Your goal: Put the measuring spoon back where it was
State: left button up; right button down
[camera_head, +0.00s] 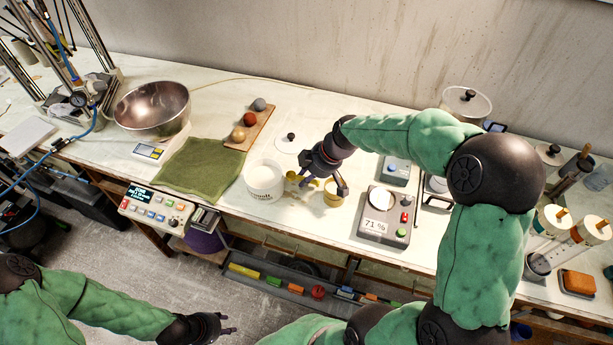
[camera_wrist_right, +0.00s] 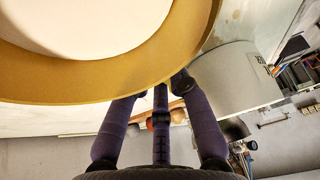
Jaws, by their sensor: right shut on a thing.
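The yellow measuring spoon (camera_head: 333,197) has a round cup and is beside the white tub (camera_head: 264,182) at the middle of the bench. My right gripper (camera_head: 327,186) is shut on it from above. In the right wrist view the spoon's gold rim (camera_wrist_right: 150,80) fills the top, with white inside; I cannot tell whether this is powder or lining. The gripper's fingers (camera_wrist_right: 160,125) reach to that rim. A yellow piece also shows between the tub and the cup, partly hidden by a finger. My left gripper (camera_head: 222,328) is low at the front, away from the bench; its opening is unclear.
A green cloth (camera_head: 205,167), a steel bowl (camera_head: 152,110) and a wooden board (camera_head: 262,122) with balls are to the left. A clear lid (camera_head: 290,145) lies behind the tub. Jars stand at the right.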

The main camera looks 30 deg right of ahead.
jog(key=c, duration=1.2)
grip_release()
jog(key=shift+o, duration=0.2)
jog(key=shift+r+p, duration=0.6)
jog(key=shift+p, duration=0.1)
jog(key=p+v, duration=0.2)
jog(key=v, duration=1)
jog(key=shift+p, duration=0.35)
